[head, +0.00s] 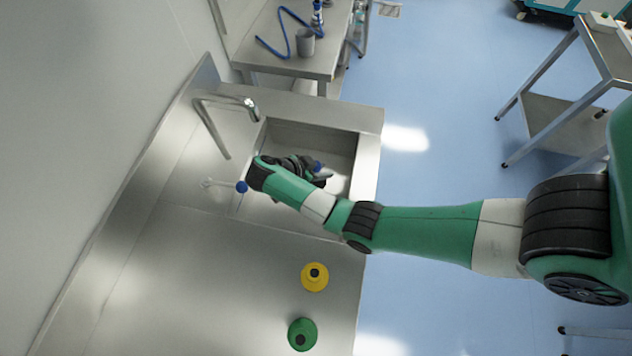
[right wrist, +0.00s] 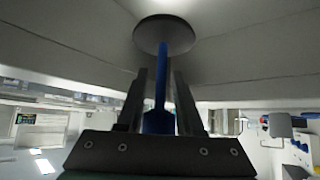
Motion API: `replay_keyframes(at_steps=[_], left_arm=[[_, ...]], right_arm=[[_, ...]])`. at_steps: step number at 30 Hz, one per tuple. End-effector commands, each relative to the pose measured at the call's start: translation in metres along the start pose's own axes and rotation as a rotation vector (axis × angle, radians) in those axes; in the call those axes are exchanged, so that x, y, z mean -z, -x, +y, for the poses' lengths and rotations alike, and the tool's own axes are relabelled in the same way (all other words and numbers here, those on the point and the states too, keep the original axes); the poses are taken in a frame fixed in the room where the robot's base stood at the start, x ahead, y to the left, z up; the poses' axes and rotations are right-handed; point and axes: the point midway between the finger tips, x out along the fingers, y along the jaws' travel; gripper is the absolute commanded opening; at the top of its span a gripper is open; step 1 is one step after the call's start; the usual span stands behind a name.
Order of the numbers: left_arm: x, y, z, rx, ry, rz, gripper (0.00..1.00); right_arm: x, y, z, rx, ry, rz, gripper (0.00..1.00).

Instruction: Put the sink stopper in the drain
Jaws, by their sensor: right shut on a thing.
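My right gripper (head: 312,172) is inside the sink basin (head: 345,143) in the head view, partly hidden by my own wrist. In the right wrist view its two dark fingers (right wrist: 160,85) are shut on the blue handle of the stopper (right wrist: 161,62). Its blue tip (head: 318,166) also shows in the head view. The handle points toward a round dark grey disc (right wrist: 178,30). I cannot tell whether this disc belongs to the stopper or is the drain, nor whether they touch. The drain is not clearly visible in the head view. My left gripper is not in view.
A curved metal tap (head: 213,125) stands behind the sink, with a blue-knobbed part (head: 241,187) at the basin's left side. A yellow round object (head: 315,277) and a green one (head: 302,334) sit on the counter (head: 210,290), which is otherwise clear.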

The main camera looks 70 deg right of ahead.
Motion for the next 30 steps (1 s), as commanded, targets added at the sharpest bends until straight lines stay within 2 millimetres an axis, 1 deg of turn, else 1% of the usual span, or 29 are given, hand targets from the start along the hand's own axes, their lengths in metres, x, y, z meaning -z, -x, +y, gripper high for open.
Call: replay_keyframes(at_steps=[2, 4, 9, 12, 18, 25, 30], left_arm=[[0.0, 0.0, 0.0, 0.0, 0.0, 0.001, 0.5], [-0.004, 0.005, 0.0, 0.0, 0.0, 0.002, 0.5], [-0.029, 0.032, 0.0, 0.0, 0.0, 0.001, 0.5], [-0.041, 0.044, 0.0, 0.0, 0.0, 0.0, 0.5], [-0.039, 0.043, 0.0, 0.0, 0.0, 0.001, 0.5], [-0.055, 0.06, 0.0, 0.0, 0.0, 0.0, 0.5], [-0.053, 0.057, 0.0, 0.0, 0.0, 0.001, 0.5]], right_arm=[[0.0, 0.0, 0.0, 0.0, 0.0, 0.0, 0.0], [-0.005, -0.005, 0.0, 0.0, 0.001, 0.0, 0.0], [-0.031, -0.031, 0.0, 0.001, 0.002, 0.0, 0.0], [-0.044, -0.043, 0.0, 0.001, 0.002, 0.0, 0.0], [-0.046, -0.045, 0.001, 0.001, 0.003, 0.0, 0.0], [-0.071, -0.071, 0.001, 0.001, 0.003, 0.0, 0.0], [-0.07, -0.069, 0.0, 0.002, 0.002, 0.0, 0.0]])
